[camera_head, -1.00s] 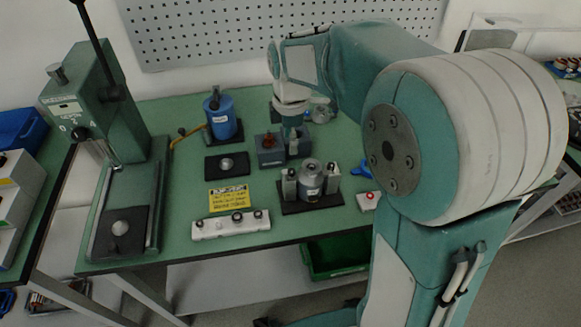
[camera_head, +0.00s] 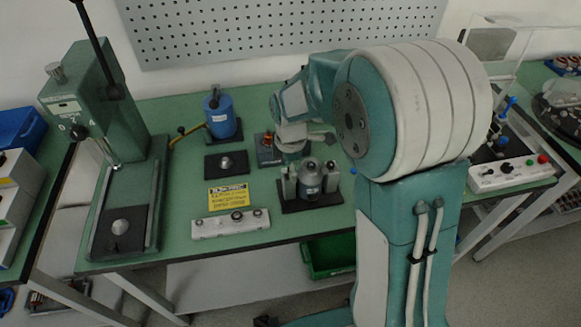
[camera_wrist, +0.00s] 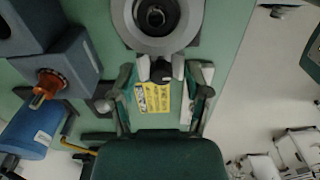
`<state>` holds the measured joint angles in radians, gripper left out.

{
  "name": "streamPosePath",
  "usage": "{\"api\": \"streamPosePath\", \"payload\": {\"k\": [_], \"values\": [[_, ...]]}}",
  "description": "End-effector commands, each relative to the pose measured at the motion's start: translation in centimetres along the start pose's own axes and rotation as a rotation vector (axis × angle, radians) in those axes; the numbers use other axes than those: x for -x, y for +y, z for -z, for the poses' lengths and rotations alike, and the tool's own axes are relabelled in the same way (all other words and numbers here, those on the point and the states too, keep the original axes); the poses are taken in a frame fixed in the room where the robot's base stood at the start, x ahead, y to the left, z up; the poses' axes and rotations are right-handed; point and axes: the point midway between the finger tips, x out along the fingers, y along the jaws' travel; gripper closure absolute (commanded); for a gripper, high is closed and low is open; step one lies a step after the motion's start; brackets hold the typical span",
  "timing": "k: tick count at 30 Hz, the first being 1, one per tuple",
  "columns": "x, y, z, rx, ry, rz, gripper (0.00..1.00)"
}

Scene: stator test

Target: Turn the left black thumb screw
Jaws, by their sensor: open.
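The stator fixture is a grey cylinder (camera_head: 310,178) between two upright posts on a dark base plate (camera_head: 314,206). In the wrist view its round top (camera_wrist: 157,18) shows at the upper middle. The left post (camera_head: 288,184) stands at the cylinder's left. In the wrist view a black thumb screw (camera_wrist: 160,70) shows just below the round top, probably on that post. My gripper (camera_wrist: 163,82) is open, with one finger to each side of the screw in the picture; no contact is visible. In the head view my wrist hangs behind the fixture and the fingers are hard to see.
A yellow label (camera_head: 228,195) and a white button box (camera_head: 230,224) lie left of the fixture. A blue cylinder (camera_head: 221,117) and a green press (camera_head: 90,110) stand farther left. An orange knob (camera_wrist: 48,85) on a blue-grey block shows in the wrist view.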

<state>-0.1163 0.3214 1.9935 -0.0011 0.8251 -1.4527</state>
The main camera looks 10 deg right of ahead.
Motion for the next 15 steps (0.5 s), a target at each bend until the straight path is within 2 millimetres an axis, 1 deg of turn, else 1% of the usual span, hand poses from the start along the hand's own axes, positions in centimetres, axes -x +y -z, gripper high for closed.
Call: {"api": "streamPosePath", "payload": {"k": [1, 2, 3, 4, 5, 15], "values": [[-0.01, 0.01, 0.00, 0.000, 0.000, 0.000, 0.51], [0.00, 0.02, 0.00, 0.000, 0.000, 0.000, 0.64], [0.00, 0.02, 0.00, 0.000, 0.000, 0.000, 0.82], [0.00, 0.02, 0.00, 0.000, 0.000, 0.000, 0.96], [0.00, 0.02, 0.00, 0.000, 0.000, 0.000, 1.00], [-0.03, -0.01, -0.01, -0.014, 0.000, 0.001, 1.00]]}}
